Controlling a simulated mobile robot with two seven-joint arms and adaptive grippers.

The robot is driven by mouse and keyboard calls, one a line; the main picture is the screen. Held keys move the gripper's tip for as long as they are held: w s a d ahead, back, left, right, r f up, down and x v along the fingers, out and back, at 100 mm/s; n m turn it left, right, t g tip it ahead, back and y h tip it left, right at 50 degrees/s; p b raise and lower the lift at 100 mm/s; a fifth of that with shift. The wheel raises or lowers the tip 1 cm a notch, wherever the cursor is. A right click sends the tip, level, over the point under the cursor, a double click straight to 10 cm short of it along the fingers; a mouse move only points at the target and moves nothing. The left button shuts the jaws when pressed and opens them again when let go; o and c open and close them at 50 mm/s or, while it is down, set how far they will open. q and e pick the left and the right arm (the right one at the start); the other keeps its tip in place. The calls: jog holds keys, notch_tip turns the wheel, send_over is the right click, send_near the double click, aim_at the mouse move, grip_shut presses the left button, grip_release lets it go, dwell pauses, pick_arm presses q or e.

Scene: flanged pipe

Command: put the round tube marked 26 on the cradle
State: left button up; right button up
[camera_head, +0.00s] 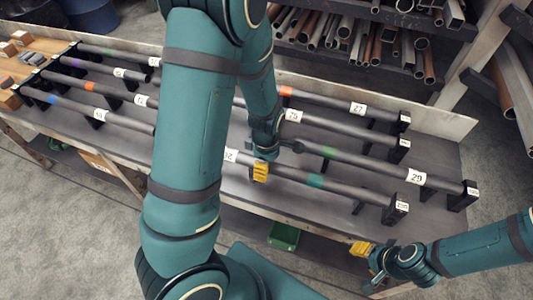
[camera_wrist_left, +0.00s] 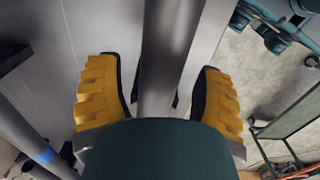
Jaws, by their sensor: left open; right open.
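Several grey round tubes lie in rows on short dark stands on the bench. The front tube (camera_head: 350,189) has a teal band and a white label ending in 2. My left gripper (camera_head: 261,172) is at this tube, pointing down. In the left wrist view a grey tube (camera_wrist_left: 168,50) runs between its open yellow fingers, with gaps on both sides. I cannot read a clear 26; a blurred label on a tube behind (camera_head: 325,124) may be it. I cannot tell which stand is the cradle. My right gripper (camera_head: 362,249) is open and empty off the bench's front edge.
The bench (camera_head: 240,190) has a raised back edge. A tube labelled 29 (camera_head: 395,168) lies close behind the front one. Wooden blocks (camera_head: 20,38) lie at the left end. A pipe rack (camera_head: 360,40) stands behind. A green bin (camera_head: 284,236) sits below the front edge.

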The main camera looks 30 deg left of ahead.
pick_arm(q)
notch_tip(320, 180, up, 12)
jog(key=shift+f, duration=0.25)
dwell(0.6)
